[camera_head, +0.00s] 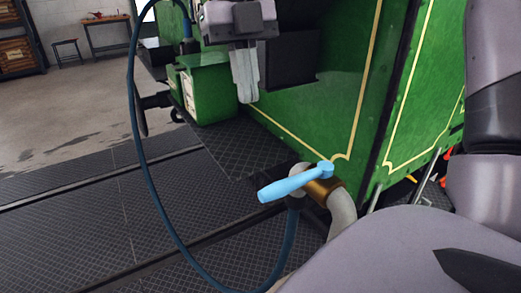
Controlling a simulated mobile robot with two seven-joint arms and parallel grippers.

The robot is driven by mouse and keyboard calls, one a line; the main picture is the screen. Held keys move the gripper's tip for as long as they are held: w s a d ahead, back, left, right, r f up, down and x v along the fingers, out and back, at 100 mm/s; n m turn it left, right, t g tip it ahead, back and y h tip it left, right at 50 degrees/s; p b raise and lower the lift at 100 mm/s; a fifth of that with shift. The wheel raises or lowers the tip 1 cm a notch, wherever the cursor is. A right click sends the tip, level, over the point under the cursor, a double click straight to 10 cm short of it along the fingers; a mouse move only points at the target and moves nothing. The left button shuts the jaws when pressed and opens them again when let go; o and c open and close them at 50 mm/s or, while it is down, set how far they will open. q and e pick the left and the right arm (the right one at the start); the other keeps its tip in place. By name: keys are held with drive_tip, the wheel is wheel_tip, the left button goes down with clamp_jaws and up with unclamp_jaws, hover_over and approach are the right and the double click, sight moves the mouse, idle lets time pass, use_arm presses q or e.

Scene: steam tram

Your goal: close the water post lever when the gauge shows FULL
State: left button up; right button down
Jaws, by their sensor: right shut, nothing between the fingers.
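The light blue lever (292,183) sits on a brass valve (324,190) atop a grey post pipe (342,213), in the lower middle of the head view. It slants down to the left from its pivot. My right gripper (246,97) is shut and empty, fingers pointing down, above and left of the lever and apart from it. A pale upright panel (188,96) on the green box may be the gauge; its reading is too small to tell. My left gripper is not in view.
A dark blue hose (132,130) loops down from the top to the valve. The green tram body (340,95) stands behind the lever. Dark tread plate floor (100,225) lies open at left. A workbench (105,30) and shelves (18,45) stand far back.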

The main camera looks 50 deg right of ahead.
sight(296, 182)
drive_tip(key=s+a+f+p, duration=0.1)
drive_tip(key=s+a+f, duration=0.1)
drive_tip(key=s+f, duration=0.3)
drive_tip(key=shift+x, duration=1.8)
drive_tip(key=shift+w+d, duration=0.1)
